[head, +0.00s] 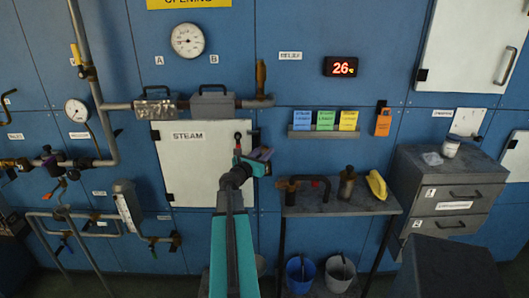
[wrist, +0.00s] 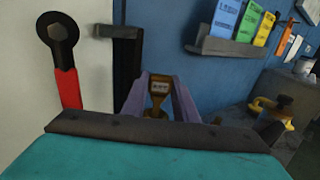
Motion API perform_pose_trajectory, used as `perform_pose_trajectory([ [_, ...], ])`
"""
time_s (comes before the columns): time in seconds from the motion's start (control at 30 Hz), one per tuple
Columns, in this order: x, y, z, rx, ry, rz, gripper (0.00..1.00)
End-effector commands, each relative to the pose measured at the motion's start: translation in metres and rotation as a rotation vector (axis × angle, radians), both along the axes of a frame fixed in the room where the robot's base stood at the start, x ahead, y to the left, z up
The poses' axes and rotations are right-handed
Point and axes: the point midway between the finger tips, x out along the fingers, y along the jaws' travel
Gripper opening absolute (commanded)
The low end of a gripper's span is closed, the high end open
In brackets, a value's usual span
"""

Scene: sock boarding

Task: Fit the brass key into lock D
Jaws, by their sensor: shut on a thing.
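My gripper (head: 260,154) is in front of the wall, just right of the handle edge of the white STEAM door. In the wrist view its purple fingers (wrist: 160,80) are shut on a small brass thing with a dark plate, which I take to be the brass key (wrist: 159,88). Its far end is hidden in that view, and the key cannot be made out in the head view. I cannot make out a lock marked D in either view; the wall letters I can read are A and B.
The STEAM door (head: 190,180) has a red-and-black handle (wrist: 64,70) close left of my gripper, beside a dark bracket (wrist: 127,65). A card rack (head: 322,134) and a side table (head: 340,208) are to the right. Pipes (head: 110,130) run along the left.

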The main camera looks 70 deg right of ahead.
Motion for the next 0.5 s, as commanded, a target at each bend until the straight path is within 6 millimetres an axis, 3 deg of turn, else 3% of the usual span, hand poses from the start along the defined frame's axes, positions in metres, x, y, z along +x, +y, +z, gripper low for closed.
perform_pose_trajectory([
  [0.5,-0.0003,0.0000,-0.0090,0.000,0.000,0.000,0.02],
])
